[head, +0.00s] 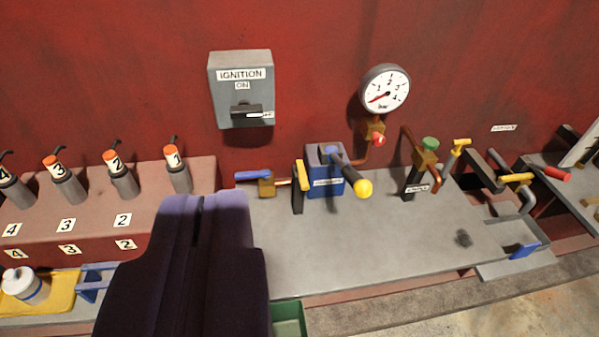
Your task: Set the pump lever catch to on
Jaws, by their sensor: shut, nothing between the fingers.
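A blue block (315,181) with a small unreadable label stands on the grey bench. A dark lever ending in a yellow ball knob (364,188) leans out of it to the lower right; this looks like the pump lever. A small blue piece (327,152) sits on top by the lever's base; I cannot tell whether it is the catch or how it is set. My gripper (204,198), dark purple, is shut and empty. It shows left of the block, apart from it in the picture, and hides part of the bench's left end.
A blue-handled valve (253,175) and an upright yellow handle (301,174) stand left of the block. A gauge (385,90) and ignition box (241,88) are on the red wall. Numbered cylinders (122,180) stand left. The grey bench (350,245) is clear in front.

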